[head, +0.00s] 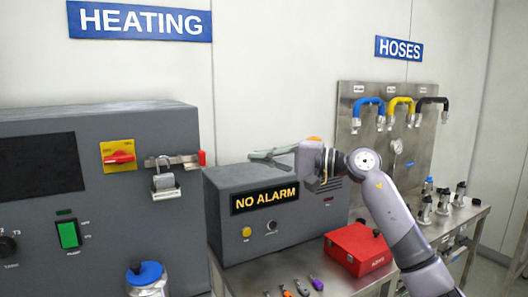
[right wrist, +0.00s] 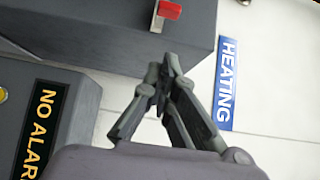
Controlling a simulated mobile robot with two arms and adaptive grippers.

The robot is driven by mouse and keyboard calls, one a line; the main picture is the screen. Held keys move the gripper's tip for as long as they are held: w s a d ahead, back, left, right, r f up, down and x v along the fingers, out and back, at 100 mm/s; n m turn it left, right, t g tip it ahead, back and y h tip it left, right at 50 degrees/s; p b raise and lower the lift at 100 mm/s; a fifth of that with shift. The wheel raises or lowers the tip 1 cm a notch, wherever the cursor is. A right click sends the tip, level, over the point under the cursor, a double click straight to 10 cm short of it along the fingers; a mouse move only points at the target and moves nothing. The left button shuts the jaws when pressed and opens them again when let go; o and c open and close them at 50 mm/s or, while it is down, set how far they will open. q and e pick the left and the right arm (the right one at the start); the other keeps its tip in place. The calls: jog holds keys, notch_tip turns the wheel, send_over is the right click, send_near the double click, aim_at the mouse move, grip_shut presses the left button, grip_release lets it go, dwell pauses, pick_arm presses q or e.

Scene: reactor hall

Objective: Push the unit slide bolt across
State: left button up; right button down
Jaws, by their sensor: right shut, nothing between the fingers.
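The slide bolt (head: 184,160) is a metal bolt on the front of the grey heating unit (head: 130,220), near its right edge. Its red end (head: 202,158) sticks out at the unit's right side. The red end also shows at the top of the right wrist view (right wrist: 169,10). A padlock (head: 163,181) with a tag hangs at the bolt's left part. My right gripper (head: 252,157) is shut and empty, over the NO ALARM box, to the right of the red end and apart from it. My left gripper is not in view.
The NO ALARM box (head: 225,225) stands just right of the heating unit, below my right gripper. A red box (head: 352,252) and several small coloured items lie on the metal table. A hose panel (head: 425,130) stands at the right. Wall space above the boxes is clear.

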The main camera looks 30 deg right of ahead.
aim_at(204, 162)
jog(key=w+a, duration=0.1)
jog(key=a, duration=0.3)
jog(key=w+a+p, duration=0.1)
jog(key=w+a, duration=0.1)
jog(key=a, duration=0.2)
jog(key=w+a, duration=0.1)
jog(key=a, duration=0.4)
jog(key=shift+w+f+p, duration=0.15)
jog(key=shift+f+p, duration=0.1)
jog(key=shift+p, duration=0.05)
jog(key=shift+a, duration=0.15)
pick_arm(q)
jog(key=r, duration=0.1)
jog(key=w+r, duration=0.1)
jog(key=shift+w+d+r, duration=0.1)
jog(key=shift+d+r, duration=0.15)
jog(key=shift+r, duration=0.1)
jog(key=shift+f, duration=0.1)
